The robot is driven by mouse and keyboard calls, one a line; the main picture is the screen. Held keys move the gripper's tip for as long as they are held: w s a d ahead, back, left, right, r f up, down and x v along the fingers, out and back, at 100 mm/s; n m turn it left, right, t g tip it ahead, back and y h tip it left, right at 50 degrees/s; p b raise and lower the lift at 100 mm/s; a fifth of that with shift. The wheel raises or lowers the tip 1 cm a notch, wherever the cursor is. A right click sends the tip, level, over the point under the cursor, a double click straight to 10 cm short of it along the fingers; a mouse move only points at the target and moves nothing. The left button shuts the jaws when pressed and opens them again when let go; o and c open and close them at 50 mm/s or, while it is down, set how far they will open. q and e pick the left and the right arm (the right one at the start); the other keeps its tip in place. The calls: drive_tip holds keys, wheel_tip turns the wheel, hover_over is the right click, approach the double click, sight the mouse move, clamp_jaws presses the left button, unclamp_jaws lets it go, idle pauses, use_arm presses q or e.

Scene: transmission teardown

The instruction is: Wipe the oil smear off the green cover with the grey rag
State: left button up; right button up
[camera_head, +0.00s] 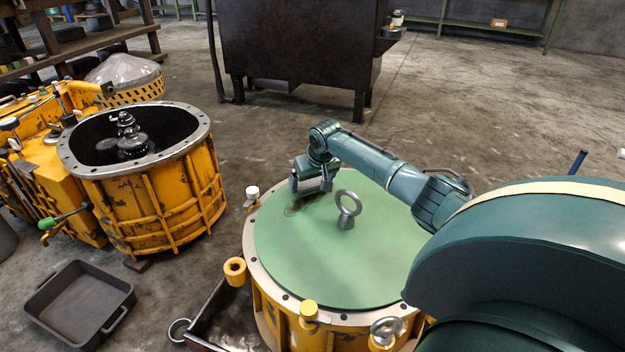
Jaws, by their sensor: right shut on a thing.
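The green cover (340,258) is a round disc on top of a yellow housing in the middle foreground. A ring-shaped lifting eye (348,207) stands up from its middle. A dark oil smear (297,207) shows on the cover's upper left part. My right gripper (311,187) points down over the far left part of the cover, just beyond the smear. It is shut on a small grey thing, which appears to be the grey rag (312,184), mostly hidden by the fingers. I cannot tell whether the rag touches the cover. My left gripper is out of view.
An open yellow housing (165,205) stands at the left. A dark empty tray (80,305) lies on the floor at the lower left. A dark metal tank (300,45) stands at the back. Lugs and eye rings (235,270) stick out around the cover's rim.

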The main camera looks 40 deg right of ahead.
drive_tip(key=shift+f, duration=0.8)
